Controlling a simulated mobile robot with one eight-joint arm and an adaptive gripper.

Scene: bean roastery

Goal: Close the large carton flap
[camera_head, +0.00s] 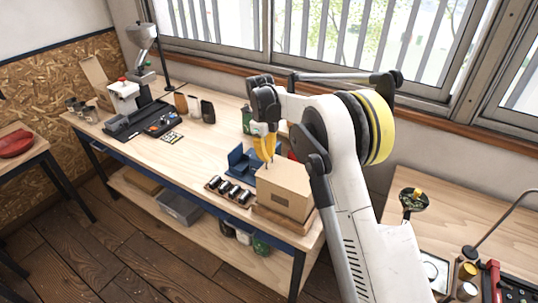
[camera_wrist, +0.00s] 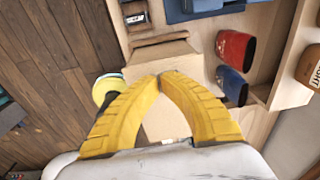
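A tan cardboard carton (camera_head: 287,192) stands near the right end of the long workbench. Its top looks nearly flat in the head view. In the wrist view the carton (camera_wrist: 158,52) lies under and beyond my fingers, with a narrow flap-like strip along its far edge. Which panel is the large flap, and how far it is folded, I cannot tell. My gripper (camera_head: 268,158) points down over the carton's back left part. In the wrist view the yellow fingertips (camera_wrist: 160,75) meet with nothing visible between them. Whether they touch the cardboard is unclear. My fingers hide part of the carton.
A blue holder (camera_head: 241,164) and a rack of dark-topped jars (camera_head: 229,191) stand left of the carton. Red (camera_wrist: 235,47) and blue (camera_wrist: 232,85) bags stand close on its right in the wrist view. The bench's middle has free room.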

